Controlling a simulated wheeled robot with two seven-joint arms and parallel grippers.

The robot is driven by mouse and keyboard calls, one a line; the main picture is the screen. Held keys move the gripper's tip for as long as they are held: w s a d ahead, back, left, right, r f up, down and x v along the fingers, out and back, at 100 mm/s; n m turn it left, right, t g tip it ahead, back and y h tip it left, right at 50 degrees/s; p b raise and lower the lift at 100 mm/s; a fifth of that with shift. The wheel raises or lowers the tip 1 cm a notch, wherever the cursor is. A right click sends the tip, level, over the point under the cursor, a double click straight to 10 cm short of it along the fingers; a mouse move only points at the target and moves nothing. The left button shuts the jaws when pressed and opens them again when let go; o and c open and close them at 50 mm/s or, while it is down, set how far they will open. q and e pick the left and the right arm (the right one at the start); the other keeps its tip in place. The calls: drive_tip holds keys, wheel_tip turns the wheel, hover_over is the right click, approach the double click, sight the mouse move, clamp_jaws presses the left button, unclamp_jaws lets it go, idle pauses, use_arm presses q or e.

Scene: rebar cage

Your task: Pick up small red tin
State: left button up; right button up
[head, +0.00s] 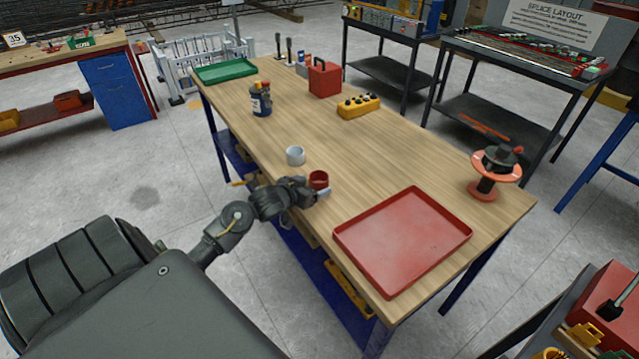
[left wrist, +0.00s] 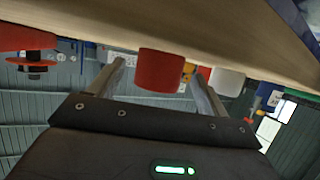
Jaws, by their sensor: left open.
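The small red tin (head: 319,179) stands on the wooden workbench (head: 390,150) near its front edge. In the left wrist view, which looks upside down, the red tin (left wrist: 160,70) shows between the two finger lines. My left gripper (head: 316,191) is low at the front edge of the bench, close beside the tin. In the left wrist view its fingers (left wrist: 160,78) are apart, with the tin ahead and between them; I cannot tell whether they touch it. Part of the tin is hidden behind the gripper in the head view. My right gripper is not in view.
A white cup (head: 295,155) stands just behind the tin. A red tray (head: 403,240) lies to the right, with an orange spool (head: 494,170) beyond it.

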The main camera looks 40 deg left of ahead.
sight(324, 173)
use_arm(q)
drive_tip(key=shift+x, duration=1.1)
drive_tip(key=shift+r, duration=0.1)
drive_tip(key=c, duration=1.1)
drive_tip(key=shift+o, duration=0.2)
drive_tip(key=shift+r, duration=0.3)
wheel_tip(324, 173, up, 2)
drive_tip(key=shift+r+b, duration=0.25)
drive_tip(key=shift+b, duration=0.1)
drive_tip(key=s+d+r+p, duration=0.2)
drive_tip(key=s+d+r, duration=0.5)
drive_tip(key=s+r, duration=0.2)
drive_tip(key=s, duration=0.2)
drive_tip(key=shift+s+d+r, duration=0.35)
drive_tip(key=shift+d+r, duration=0.05)
